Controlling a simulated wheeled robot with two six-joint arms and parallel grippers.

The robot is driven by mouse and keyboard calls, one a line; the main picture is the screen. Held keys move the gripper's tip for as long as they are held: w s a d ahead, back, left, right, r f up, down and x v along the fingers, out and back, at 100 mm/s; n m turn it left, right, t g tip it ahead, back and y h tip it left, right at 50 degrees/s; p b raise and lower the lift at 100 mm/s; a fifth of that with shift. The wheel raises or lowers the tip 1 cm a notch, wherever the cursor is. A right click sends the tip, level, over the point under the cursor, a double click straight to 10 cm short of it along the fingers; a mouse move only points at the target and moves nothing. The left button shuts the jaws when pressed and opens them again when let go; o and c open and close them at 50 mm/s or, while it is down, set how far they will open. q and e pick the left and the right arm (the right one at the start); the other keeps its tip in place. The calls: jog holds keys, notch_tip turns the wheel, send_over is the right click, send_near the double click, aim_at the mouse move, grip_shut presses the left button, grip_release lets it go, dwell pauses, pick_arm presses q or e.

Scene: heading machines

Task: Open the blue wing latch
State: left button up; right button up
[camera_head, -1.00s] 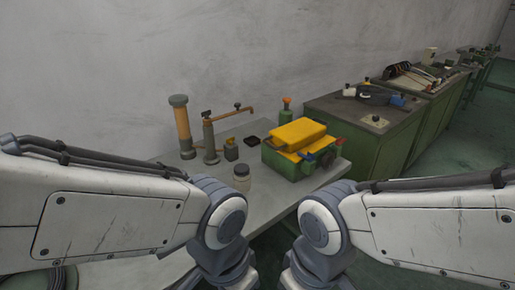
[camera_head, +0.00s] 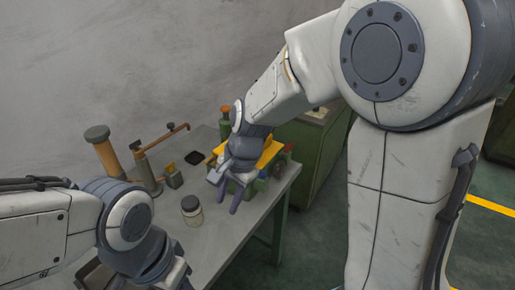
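A green box (camera_head: 261,184) with a yellow top (camera_head: 269,153) stands on the grey workbench and is largely covered by my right arm in the head view. My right gripper (camera_head: 229,190) is over the near side of the box, pointing down, with its fingers spread apart and nothing seen between them. I cannot tell whether it touches the box. The blue wing latch cannot be made out; my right gripper and wrist hide much of the box front. My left gripper is low at the bottom edge (camera_head: 180,279), only partly in view, away from the box.
The workbench (camera_head: 222,232) also holds a jar (camera_head: 191,211), an orange-and-grey cylinder (camera_head: 105,155), a copper-coloured pipe arm (camera_head: 160,139), a small black dish (camera_head: 194,158) and a green bottle (camera_head: 225,124). A green cabinet (camera_head: 299,138) stands behind. The bench front is clear.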

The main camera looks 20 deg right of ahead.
jog(key=w+d+r+m+t+p, duration=0.1)
jog(key=w+d+m+p, duration=0.2)
jog(key=w+d+m, duration=0.65)
jog(key=m+t+p, duration=0.1)
jog(key=m+p, duration=0.1)
jog(key=m, duration=0.6)
send_near(263, 171)
jog(key=x, duration=0.7)
jog(key=shift+w+f, duration=0.15)
jog(key=shift+f, duration=0.2)
jog(key=shift+w+a+f+t, duration=0.15)
jog(key=shift+f+t, duration=0.15)
jog(key=shift+f, duration=0.05)
pick_arm(q)
notch_tip(263, 171, up, 7)
jog(key=shift+a, duration=0.1)
pick_arm(e)
jog(key=shift+c, duration=0.3)
grip_shut()
